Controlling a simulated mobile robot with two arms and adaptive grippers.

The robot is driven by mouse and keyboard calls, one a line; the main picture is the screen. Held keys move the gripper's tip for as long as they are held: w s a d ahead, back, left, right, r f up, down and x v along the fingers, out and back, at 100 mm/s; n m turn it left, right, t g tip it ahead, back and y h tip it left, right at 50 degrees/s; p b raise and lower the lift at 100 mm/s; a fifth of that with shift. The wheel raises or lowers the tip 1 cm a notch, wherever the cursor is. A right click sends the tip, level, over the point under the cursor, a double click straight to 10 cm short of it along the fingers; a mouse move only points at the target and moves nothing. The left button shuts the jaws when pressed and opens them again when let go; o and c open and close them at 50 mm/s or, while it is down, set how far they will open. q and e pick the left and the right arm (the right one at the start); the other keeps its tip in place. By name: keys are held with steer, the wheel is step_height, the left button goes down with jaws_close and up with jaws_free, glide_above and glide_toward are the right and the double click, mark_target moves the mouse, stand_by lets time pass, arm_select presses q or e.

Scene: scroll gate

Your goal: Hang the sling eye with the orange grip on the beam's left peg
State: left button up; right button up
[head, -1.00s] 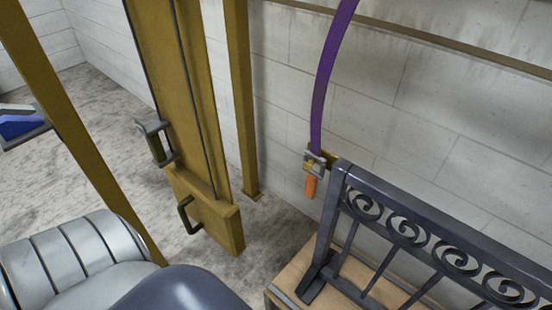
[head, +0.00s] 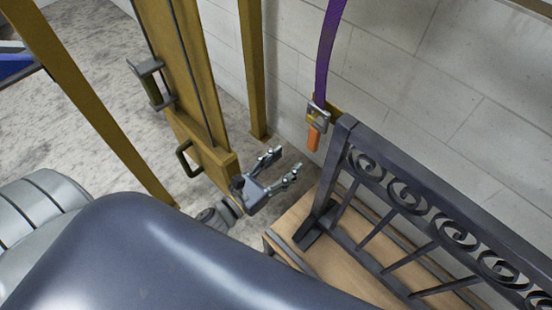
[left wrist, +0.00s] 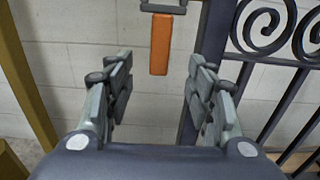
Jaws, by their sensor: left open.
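The orange grip (head: 314,138) hangs below a metal eye (head: 318,112) at the lower end of a purple sling (head: 328,50), beside the top corner of the dark gate. In the left wrist view the orange grip (left wrist: 161,44) hangs upright beyond the fingers, between them in the picture. My left gripper (head: 279,167) is open and empty, below and to the left of the grip in the head view, apart from it. It also shows in the left wrist view (left wrist: 157,90). My right gripper is not in view. I cannot make out the beam's left peg.
The dark scroll gate (head: 400,205) stands on a wooden platform (head: 300,222), right of the grip. A yellow post (head: 195,80) with dark handles (head: 186,158) stands left of my gripper. A pale block wall (head: 400,50) is behind.

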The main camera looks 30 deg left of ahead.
mark_target(312, 137)
arm_select(q)
steer(key=shift+x, duration=3.6)
steer(key=shift+b+x, duration=0.35)
steer(key=shift+x, duration=1.75)
jaws_close()
steer(key=shift+r, duration=0.2)
steer(key=shift+r+p, duration=0.6)
steer(key=shift+r, duration=0.1)
